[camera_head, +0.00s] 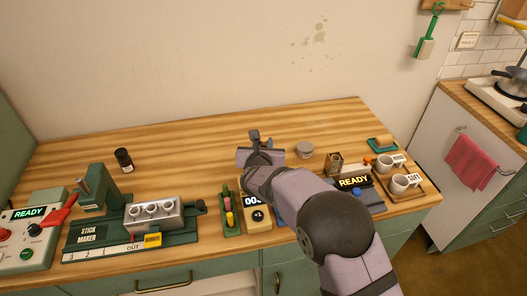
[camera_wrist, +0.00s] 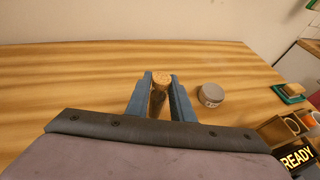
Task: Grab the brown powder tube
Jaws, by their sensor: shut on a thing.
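A tube with a cork top (camera_wrist: 160,79) and dark brown contents stands between the two blue fingers of my gripper (camera_wrist: 159,100) in the wrist view. The gripper is shut on this tube, with a finger against each side. The tube's lower part is hidden by the gripper body. In the head view my gripper (camera_head: 256,137) is over the back middle of the wooden table, and a small dark part shows at its tip.
A round grey jar (camera_wrist: 211,95) stands just right of the tube. Cups (camera_head: 400,184) and a READY device (camera_head: 353,182) are at the right. The back table is largely clear.

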